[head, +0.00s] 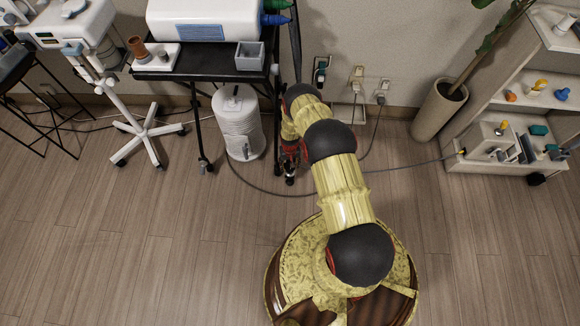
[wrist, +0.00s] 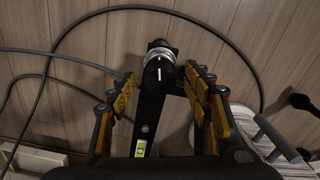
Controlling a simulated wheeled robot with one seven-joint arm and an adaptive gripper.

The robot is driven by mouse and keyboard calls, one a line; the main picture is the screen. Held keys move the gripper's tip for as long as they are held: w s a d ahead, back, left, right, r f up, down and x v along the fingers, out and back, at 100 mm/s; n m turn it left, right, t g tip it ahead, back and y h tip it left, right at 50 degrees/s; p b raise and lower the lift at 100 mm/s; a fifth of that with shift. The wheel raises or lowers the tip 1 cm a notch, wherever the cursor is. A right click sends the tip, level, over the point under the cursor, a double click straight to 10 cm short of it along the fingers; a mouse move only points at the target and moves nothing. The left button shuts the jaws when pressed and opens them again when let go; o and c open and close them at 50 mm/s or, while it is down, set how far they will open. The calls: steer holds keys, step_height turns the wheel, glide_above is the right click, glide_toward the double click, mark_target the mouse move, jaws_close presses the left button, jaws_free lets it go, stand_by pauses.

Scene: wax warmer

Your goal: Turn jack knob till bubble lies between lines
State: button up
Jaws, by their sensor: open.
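The jack knob (wrist: 160,72) is a round knob with a silver rim, a black face and a white mark pointing roughly up and down. It sits at the end of a black bar (wrist: 150,108) in the wrist view. A small yellow-green level vial (wrist: 141,148) lies on the bar nearer my gripper; its bubble and lines are too small to read. My gripper (wrist: 160,82) is open, with one finger left and one right of the knob, both apart from it. In the head view my gripper (head: 290,158) is low beside the black trolley, partly hidden by my arm.
A white ribbed canister (head: 238,122) stands close left of my gripper under the black trolley (head: 215,73). A grey cable (wrist: 75,22) loops on the floor around the knob. A plant pot (head: 438,108) and shelf (head: 520,98) stand right. The front-left floor is clear.

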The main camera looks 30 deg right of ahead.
step_height(320, 180, up, 11)
stand_by(0.5)
stand_by(0.7)
